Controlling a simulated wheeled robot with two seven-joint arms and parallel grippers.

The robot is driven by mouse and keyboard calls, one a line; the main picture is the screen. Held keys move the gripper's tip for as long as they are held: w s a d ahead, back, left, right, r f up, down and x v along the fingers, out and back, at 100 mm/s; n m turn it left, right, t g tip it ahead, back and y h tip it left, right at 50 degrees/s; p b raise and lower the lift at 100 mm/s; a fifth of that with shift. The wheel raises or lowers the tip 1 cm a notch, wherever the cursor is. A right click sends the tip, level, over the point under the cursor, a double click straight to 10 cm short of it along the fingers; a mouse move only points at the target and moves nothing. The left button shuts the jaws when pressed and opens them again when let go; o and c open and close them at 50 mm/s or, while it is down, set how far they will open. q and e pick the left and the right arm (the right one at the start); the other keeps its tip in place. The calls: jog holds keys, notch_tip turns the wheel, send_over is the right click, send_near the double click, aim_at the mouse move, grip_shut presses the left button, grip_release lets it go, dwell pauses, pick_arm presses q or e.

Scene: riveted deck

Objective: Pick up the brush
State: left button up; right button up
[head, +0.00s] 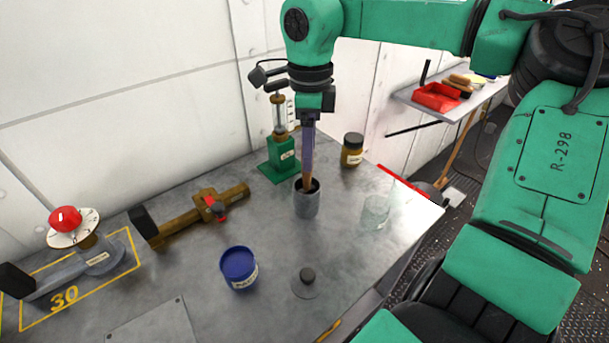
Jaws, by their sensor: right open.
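The brush (308,184) shows as a brown, slim handle standing in a grey cylindrical cup (306,206) on the metal worktop. Its lower end is hidden inside the cup. My right gripper (308,172) points straight down above the cup, with its long purple-grey fingers at the brush's upper part. The fingers overlap the handle in this view, so I cannot tell whether they touch it. The right gripper is open. My left gripper is not in view.
A green stand with a glass tube (281,156) and an amber jar (352,151) stand behind the cup. A clear glass (375,213) is to the right. A blue pot (239,267), a knobbed lid (306,284) and a brass valve (196,214) lie nearer or left.

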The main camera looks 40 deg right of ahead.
send_over(307, 188)
jog(key=f, duration=0.4)
jog(key=shift+w+d+f+p, duration=0.2)
jog(key=shift+w+d+p, duration=0.05)
jog(key=shift+w+p, duration=0.1)
jog(key=shift+d+f, duration=0.1)
jog(key=shift+f, duration=0.1)
grip_shut()
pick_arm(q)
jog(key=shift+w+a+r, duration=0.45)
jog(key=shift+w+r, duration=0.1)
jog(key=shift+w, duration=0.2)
pick_arm(e)
jog(key=shift+r, duration=0.15)
jog(key=shift+r, duration=0.25)
pick_arm(q)
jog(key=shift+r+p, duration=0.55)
jog(key=shift+p, duration=0.05)
pick_arm(e)
notch_tip(307, 188, up, 19)
jog(key=shift+r, duration=0.15)
